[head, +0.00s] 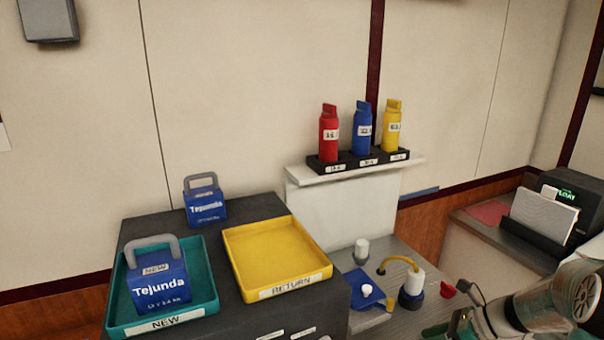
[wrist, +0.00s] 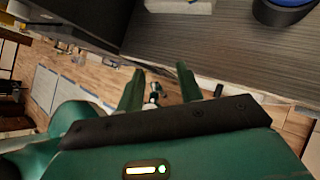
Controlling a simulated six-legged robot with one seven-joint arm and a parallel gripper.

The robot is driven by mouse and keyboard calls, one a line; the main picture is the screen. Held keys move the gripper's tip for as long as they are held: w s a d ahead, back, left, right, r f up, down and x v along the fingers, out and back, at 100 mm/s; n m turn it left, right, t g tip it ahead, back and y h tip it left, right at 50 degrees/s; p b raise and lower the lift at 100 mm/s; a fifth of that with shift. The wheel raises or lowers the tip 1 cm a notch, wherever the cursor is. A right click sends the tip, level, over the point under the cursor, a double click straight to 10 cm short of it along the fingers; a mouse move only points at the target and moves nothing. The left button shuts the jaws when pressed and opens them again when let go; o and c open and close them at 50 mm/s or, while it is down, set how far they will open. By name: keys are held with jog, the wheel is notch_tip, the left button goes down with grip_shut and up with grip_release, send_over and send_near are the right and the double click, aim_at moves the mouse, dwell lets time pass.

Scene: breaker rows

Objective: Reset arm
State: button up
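My arm (head: 535,308) reaches in at the lower right of the head view, beside the low counter. In the wrist view my gripper (wrist: 158,78) shows two green fingers standing apart. Nothing is held between them; the floor shows far behind the gap. In the head view the gripper end is mostly cut off by the lower edge.
A dark cabinet (head: 230,323) bears a teal NEW tray (head: 203,257) with a blue Tejunda box (head: 160,285), an empty yellow RETURN tray (head: 277,255) and another blue box (head: 205,208). Red (head: 329,135), blue (head: 362,132) and yellow (head: 393,128) bottles stand on a shelf (head: 310,177).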

jog(key=s+a+r+n+h, duration=0.4)
jog(key=s+a+r+n, duration=0.4)
jog(key=n, duration=0.5)
jog(key=s+a+r+n+t+h, duration=0.1)
jog(key=s+a+r+n+h, duration=0.4)
jog(key=n, duration=0.9)
jog(key=shift+s+a+r+n, duration=0.3)
jog(key=shift+s+a+r, duration=1.2)
jog(key=shift+a, duration=0.8)
